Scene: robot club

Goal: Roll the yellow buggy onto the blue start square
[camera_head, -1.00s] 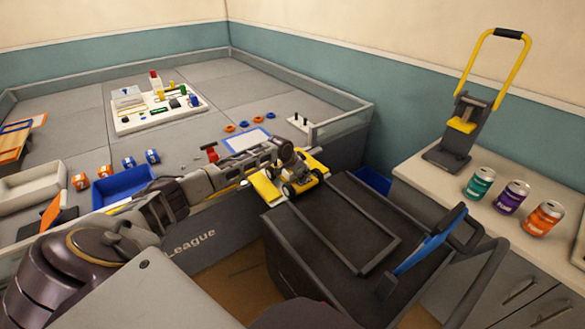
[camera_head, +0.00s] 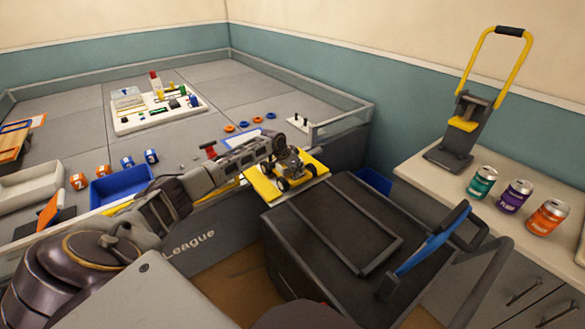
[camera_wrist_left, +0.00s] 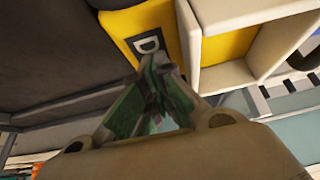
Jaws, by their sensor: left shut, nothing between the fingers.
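The yellow buggy (camera_head: 291,171), with dark wheels and a grey top, stands on a yellow plate (camera_head: 260,189) between the dark cart and the field wall. A pale square with a blue border (camera_head: 238,139), apparently the start square, lies on the field, partly hidden by my left arm. My left gripper (camera_head: 284,156) is shut and empty, right at the buggy's top; I cannot tell if they touch. My right gripper is not in view.
A blue bin (camera_head: 122,186), small numbered blocks (camera_head: 128,162) and orange and blue rings (camera_head: 243,125) lie on the walled field. Cans (camera_head: 513,195) stand on the right counter.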

